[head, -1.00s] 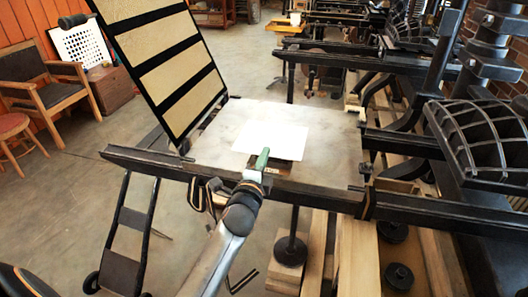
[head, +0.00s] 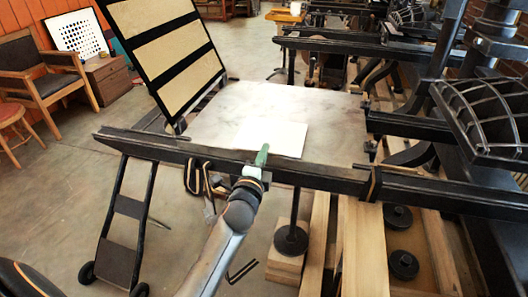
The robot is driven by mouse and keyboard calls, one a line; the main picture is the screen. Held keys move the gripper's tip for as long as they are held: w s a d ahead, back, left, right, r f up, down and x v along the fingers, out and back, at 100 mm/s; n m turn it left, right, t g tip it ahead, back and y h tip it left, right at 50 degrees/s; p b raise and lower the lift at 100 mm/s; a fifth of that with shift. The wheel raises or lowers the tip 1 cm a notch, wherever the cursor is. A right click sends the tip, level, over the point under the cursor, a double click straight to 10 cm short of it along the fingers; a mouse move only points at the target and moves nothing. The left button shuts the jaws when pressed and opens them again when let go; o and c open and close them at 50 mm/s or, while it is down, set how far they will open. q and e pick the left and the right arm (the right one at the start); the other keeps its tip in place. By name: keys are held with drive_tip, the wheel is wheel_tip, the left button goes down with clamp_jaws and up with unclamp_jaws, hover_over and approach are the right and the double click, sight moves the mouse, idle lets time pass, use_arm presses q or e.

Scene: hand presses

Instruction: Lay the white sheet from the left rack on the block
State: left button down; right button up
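The white sheet (head: 276,137) is over the near middle of the pale press bed (head: 345,115). My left gripper (head: 263,156), with a green fingertip, is at the sheet's near edge and appears shut on it. From this angle I cannot tell whether the sheet lies flat or hangs just above the bed. The block does not show; the sheet and gripper cover the spot where a dark block edge showed earlier. I cannot make out the left rack. My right gripper is not in view.
A hinged frame with tan panels (head: 165,65) stands raised at the bed's far left. A dark rail (head: 330,178) runs along the near edge. Heavy black press parts (head: 485,115) stand on the right. Chairs (head: 45,75) are far left.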

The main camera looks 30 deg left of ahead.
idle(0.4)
use_arm(q)
drive_tip(key=c, duration=0.8)
unclamp_jaws()
drive_tip(key=shift+c, duration=0.2)
drive_tip(key=shift+s+f, duration=0.1)
drive_tip(key=shift+p+v, duration=0.65)
drive_tip(key=shift+v, duration=2.25)
